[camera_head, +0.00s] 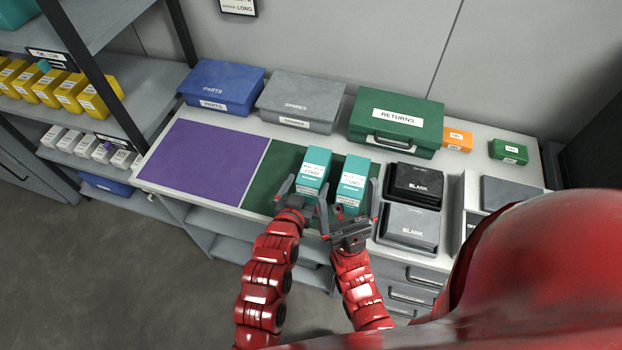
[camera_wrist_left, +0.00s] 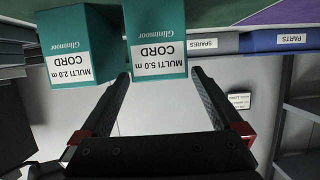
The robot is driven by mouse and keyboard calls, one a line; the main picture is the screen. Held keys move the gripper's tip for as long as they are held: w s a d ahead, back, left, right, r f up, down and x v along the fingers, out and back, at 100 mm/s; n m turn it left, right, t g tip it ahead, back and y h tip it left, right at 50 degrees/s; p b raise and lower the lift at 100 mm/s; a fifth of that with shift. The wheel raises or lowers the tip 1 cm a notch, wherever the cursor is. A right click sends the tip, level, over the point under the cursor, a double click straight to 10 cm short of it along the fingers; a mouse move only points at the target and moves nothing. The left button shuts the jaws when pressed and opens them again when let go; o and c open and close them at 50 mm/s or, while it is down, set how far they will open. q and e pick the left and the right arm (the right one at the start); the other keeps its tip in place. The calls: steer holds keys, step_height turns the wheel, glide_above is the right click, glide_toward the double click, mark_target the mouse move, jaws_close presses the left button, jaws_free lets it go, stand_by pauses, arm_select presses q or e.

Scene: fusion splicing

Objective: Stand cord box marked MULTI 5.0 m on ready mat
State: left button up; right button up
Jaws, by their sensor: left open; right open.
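The cord box marked MULTI 5.0 m (camera_wrist_left: 155,40) is teal with a white label. In the head view it is the left teal box (camera_head: 314,170), standing on the green mat (camera_head: 262,194). A second teal box, marked MULTI 2.0 m (camera_wrist_left: 80,42), stands beside it on the right in the head view (camera_head: 353,181). My left gripper (camera_head: 306,192) is open at the near side of the 5.0 m box, its fingers on either side of the box's width in the left wrist view. I cannot tell whether they touch it. My right gripper (camera_head: 355,203) is open at the 2.0 m box.
A bare purple mat (camera_head: 202,160) lies left of the green one. Blue PARTS (camera_head: 222,85), grey SPARES (camera_head: 301,98) and green RETURNS (camera_head: 396,115) cases line the back. Black and grey BLANK trays (camera_head: 410,222) stand to the right. Shelves with yellow boxes (camera_head: 46,86) are at far left.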

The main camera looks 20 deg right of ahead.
arm_select(q)
steer(key=shift+b+v, duration=0.5)
steer(key=shift+v, duration=1.85)
